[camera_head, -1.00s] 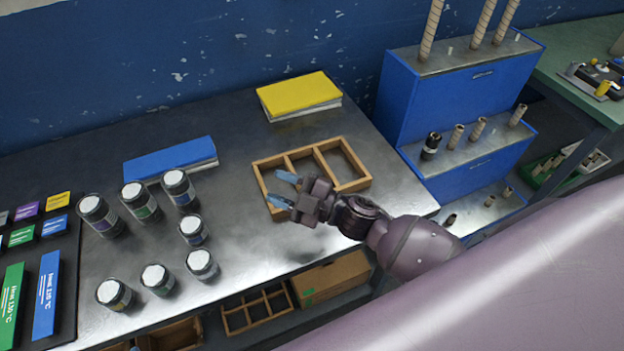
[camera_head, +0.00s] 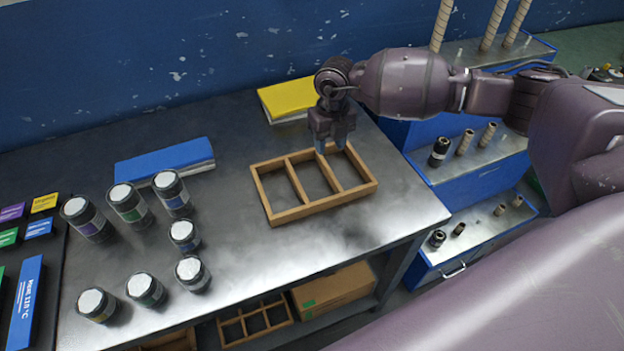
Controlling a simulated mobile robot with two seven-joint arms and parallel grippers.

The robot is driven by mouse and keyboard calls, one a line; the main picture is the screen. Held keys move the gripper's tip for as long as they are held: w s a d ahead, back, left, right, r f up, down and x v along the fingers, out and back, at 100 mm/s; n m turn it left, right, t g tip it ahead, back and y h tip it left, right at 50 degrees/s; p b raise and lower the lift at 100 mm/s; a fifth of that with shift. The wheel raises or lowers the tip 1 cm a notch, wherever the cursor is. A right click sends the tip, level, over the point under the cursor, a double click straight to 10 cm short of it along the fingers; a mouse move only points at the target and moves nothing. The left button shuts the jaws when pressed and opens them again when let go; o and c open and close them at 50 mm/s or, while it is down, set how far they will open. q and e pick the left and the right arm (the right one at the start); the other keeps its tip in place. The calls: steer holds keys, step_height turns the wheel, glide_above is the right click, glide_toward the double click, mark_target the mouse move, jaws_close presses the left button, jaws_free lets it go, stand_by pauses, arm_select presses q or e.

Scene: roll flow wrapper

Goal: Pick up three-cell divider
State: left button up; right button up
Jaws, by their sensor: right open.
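The three-cell divider (camera_head: 294,213) is a wooden frame with three empty cells in a row. It lies flat on the metal table in the head view. My right gripper (camera_head: 331,148) points down at the divider's far side, near its right-hand cells. The gripper hides part of that rail. My left gripper does not show.
A yellow binder (camera_head: 283,98) lies behind the divider and a blue binder (camera_head: 165,162) to its left. Several lidded jars (camera_head: 184,236) stand at left. Blue stepped drawers (camera_head: 465,185) stand right of the table (camera_head: 350,235). A many-celled divider (camera_head: 255,320) and a cardboard box (camera_head: 333,287) sit below.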

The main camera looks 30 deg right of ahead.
mark_target(330, 171)
steer(key=shift+w+d, duration=0.15)
steer(key=shift+d, duration=0.2)
steer(key=shift+f, duration=0.35)
step_height(330, 171, down, 10)
steer(key=shift+a+r+b, duration=0.1)
steer(key=shift+a+b, duration=0.05)
steer(key=shift+b, duration=0.3)
jaws_close()
